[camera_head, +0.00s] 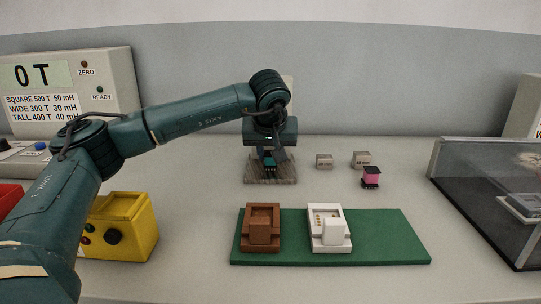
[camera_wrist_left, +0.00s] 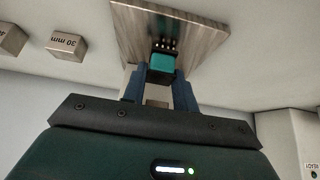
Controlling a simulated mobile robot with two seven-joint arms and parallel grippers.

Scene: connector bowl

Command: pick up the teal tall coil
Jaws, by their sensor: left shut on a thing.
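The teal tall coil (camera_wrist_left: 162,64) sits between the fingers of my left gripper (camera_wrist_left: 160,88) in the left wrist view, over a wooden block (camera_wrist_left: 125,18). In the head view the coil (camera_head: 270,162) shows small and dark teal between the fingertips of my left gripper (camera_head: 270,158), which points down over the wooden block (camera_head: 257,180). The left gripper is shut on the coil. Small pins show beside the coil's end, by the wood. I cannot tell whether the coil still touches the block. My right gripper is not in view.
A pink coil (camera_head: 371,177) stands right of the block, near two small grey blocks (camera_head: 324,161) (camera_head: 361,159). In front, a green board (camera_head: 390,240) carries a brown fixture (camera_head: 260,228) and a white one (camera_head: 328,229). A yellow box (camera_head: 125,225) is left; a clear-sided case (camera_head: 490,195) is right.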

